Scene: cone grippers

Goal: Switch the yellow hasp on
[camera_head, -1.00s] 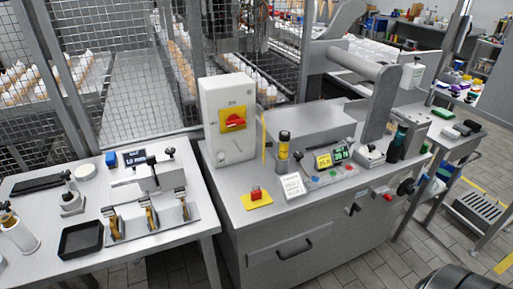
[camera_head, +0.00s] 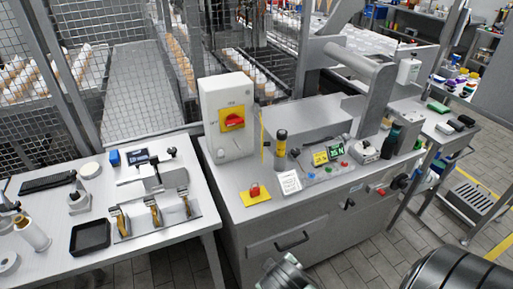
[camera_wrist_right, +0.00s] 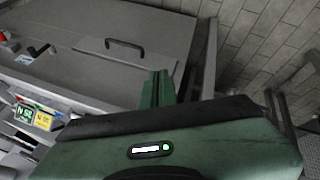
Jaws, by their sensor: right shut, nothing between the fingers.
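A yellow plate with a red switch (camera_head: 232,119) is on the front of the white upright box (camera_head: 228,144) in the head view. A second yellow plate with a red knob (camera_head: 255,193) lies flat on the grey machine top. I cannot tell which of these is the yellow hasp, or its switch position. My right gripper (camera_wrist_right: 157,88) shows green in the right wrist view, fingers together and empty, apart from both yellow plates. Part of my arm (camera_head: 286,273) shows at the bottom of the head view. My left gripper is not in view.
The grey cabinet front with a black handle (camera_head: 292,241) stands below the machine top. A yellow and black post (camera_head: 281,143), a white card (camera_head: 289,182) and a control panel (camera_head: 325,157) stand right of the flat plate. A white table with a black tray (camera_head: 90,238) is at left.

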